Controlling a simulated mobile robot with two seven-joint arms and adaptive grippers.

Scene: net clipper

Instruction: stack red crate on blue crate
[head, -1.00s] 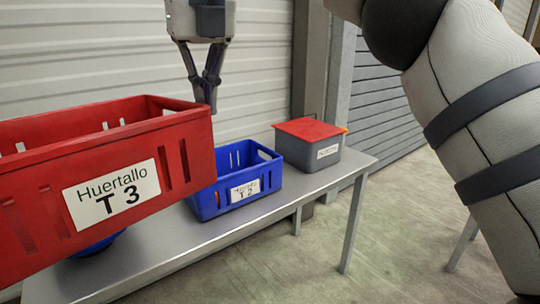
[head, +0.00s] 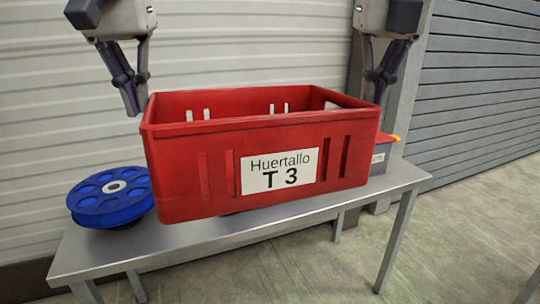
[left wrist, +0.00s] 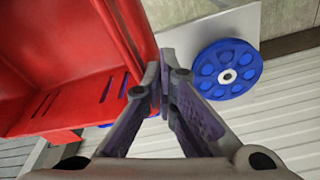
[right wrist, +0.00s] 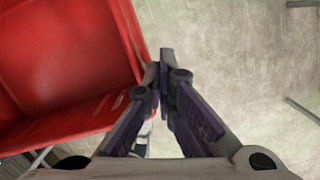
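The red crate (head: 200,137), labelled "Huertallo T 3", hangs roughly level in the middle of the head view, in front of and above the table. My left gripper (head: 131,105) is shut on its left end wall near the rim; the left wrist view shows the fingers (left wrist: 160,85) together at that wall. My right gripper (head: 377,92) is shut on its right end wall, also seen in the right wrist view (right wrist: 158,80). The blue crate is hidden behind the red one in the head view. A blue sliver (left wrist: 143,123) beneath the red crate in the left wrist view may be part of it.
The grey metal table (head: 110,252) runs across below. A blue reel (head: 112,192) lies at its left. A grey box with a red lid (head: 382,152) shows partly behind the red crate's right end. A ribbed wall (head: 40,120) stands close behind. Open floor (head: 440,240) lies right.

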